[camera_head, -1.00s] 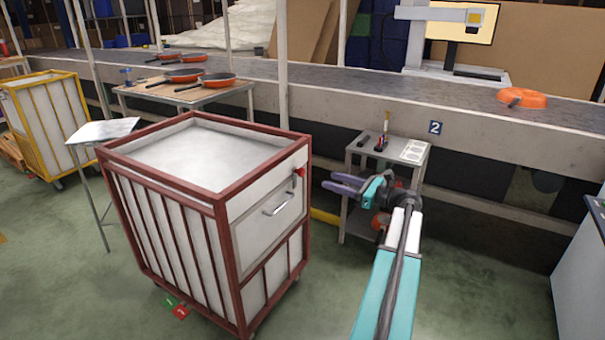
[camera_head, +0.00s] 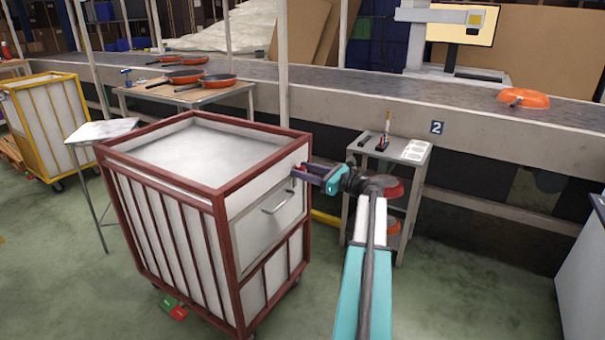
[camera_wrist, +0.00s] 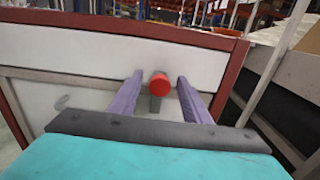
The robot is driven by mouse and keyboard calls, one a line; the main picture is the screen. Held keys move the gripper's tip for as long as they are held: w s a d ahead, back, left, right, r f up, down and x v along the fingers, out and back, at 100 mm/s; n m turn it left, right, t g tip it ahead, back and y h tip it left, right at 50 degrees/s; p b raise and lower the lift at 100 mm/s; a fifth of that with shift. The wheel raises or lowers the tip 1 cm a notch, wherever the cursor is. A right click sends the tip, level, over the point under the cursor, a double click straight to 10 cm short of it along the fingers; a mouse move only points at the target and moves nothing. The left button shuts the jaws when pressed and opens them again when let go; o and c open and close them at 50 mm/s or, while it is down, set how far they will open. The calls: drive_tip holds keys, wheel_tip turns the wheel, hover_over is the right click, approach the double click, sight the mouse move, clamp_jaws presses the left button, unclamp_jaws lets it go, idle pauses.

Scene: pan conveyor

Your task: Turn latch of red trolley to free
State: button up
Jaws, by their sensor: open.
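The red trolley (camera_head: 226,204) stands in the middle of the head view, a red frame with white panels. Its latch has a round red knob (camera_wrist: 159,83) on a short grey stem, high on the right-hand panel. In the wrist view the knob sits between the two purple fingers of my gripper (camera_wrist: 157,98), with gaps on both sides. My gripper (camera_head: 312,176) is open at the panel's upper corner. In the head view the fingers partly cover the latch. A metal handle (camera_head: 278,202) is on the same panel, below the latch.
A small grey side table (camera_head: 412,168) with tools and red pans stands just right of my gripper. The conveyor (camera_head: 470,112) runs behind, carrying an orange pan (camera_head: 523,98). A yellow trolley (camera_head: 45,125) is at the left.

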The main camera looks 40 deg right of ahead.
drive_tip(key=shift+w+a, duration=0.1)
drive_tip(key=shift+w, duration=0.35)
clamp_jaws()
drive_tip(key=shift+w+a, duration=0.1)
drive_tip(key=shift+a, duration=0.05)
